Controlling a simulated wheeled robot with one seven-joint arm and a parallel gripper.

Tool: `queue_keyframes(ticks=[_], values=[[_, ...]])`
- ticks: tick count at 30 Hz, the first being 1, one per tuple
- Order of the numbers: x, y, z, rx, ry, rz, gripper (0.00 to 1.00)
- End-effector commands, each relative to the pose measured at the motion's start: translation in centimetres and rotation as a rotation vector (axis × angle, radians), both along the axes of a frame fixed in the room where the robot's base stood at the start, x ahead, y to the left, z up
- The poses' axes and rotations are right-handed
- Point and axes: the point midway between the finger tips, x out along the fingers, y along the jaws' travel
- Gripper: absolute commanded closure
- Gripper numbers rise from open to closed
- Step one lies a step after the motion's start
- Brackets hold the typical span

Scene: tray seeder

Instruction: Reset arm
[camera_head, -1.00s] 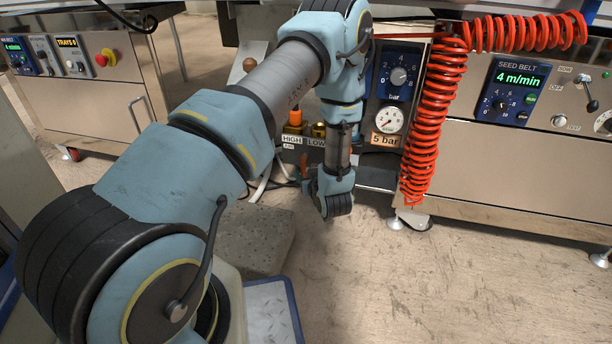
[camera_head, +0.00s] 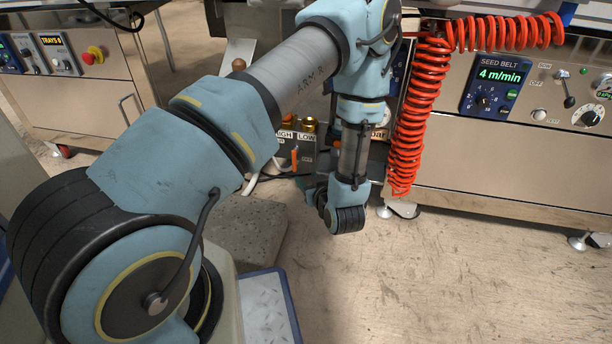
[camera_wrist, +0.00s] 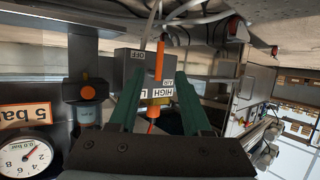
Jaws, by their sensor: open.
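My gripper (camera_wrist: 157,85) shows in the wrist view as two green fingers spread apart, open. Between them in the picture, a box with a "HIGH" label (camera_wrist: 160,92) and an orange rod-like part (camera_wrist: 159,62) show beyond; I see no contact with the fingers. In the head view my arm reaches forward and its wrist hangs low before the machine. The gripper's fingers are mostly hidden there behind the wrist. The box with the "LOW" label (camera_head: 306,137) and brass fitting (camera_head: 310,124) is just behind my arm.
A red coiled hose (camera_head: 415,125) hangs close to the right of my wrist. The seed belt panel (camera_head: 497,85) is farther right. A pressure gauge (camera_wrist: 25,155) marked 5 bar is at the wrist view's left. Floor (camera_head: 430,275) is clear at the front right.

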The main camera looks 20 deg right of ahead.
Motion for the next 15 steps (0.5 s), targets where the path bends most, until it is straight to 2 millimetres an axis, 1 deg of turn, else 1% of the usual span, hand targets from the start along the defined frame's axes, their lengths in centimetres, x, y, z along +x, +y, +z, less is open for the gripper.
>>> queue_keyframes(ticks=[11, 13, 15], values=[[0.1, 0.0, 0.0, -0.001, 0.002, 0.0, 0.52], [0.4, 0.0, 0.4, -0.01, 0.017, 0.001, 0.52], [1.3, 0.1, 1.2, -0.03, 0.052, 0.004, 0.52]])
